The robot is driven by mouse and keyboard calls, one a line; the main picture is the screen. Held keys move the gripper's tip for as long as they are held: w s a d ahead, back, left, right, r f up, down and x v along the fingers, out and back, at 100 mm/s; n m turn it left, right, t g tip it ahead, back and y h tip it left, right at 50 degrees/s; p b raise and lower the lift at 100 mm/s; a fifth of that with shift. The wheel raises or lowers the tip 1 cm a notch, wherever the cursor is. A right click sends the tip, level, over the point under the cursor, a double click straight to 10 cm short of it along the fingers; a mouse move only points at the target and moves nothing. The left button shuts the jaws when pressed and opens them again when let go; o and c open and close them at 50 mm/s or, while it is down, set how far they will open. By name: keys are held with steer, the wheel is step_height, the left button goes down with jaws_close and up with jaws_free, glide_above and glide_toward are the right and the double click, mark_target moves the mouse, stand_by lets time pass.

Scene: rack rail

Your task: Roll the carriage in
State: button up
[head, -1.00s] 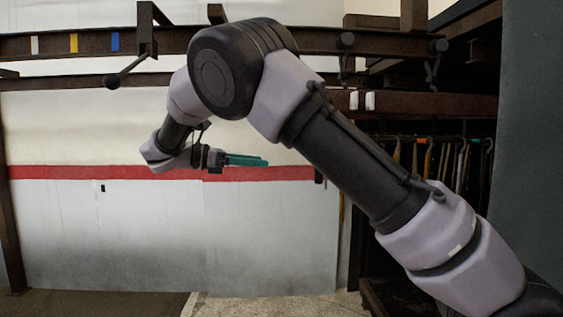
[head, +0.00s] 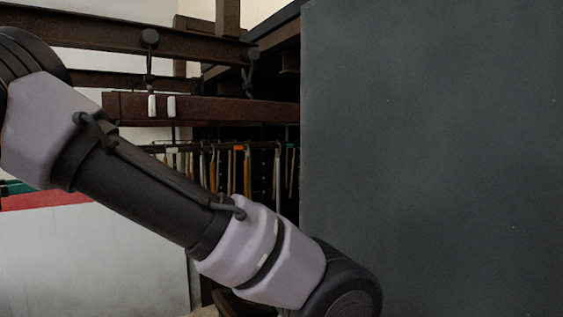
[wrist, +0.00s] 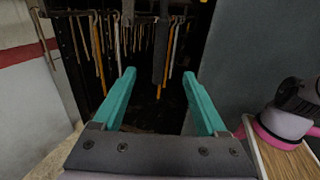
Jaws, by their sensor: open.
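My gripper (wrist: 159,74) is open in the wrist view, its two teal fingers apart with nothing between them. In the head view only a bit of teal finger (head: 16,187) shows at the left edge, behind my arm. A dark steel rail (head: 105,38) runs across the upper left of the head view. I cannot tell which part is the carriage.
A large dark grey panel (head: 430,150) fills the right of the head view. Hanging tools with yellow and dark handles (head: 236,172) line a dark recess; they show beyond my fingers in the wrist view (wrist: 98,52). A pale wall with a red stripe (head: 45,200) is left.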

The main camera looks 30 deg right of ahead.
steer(key=shift+x, duration=6.7)
jaws_close()
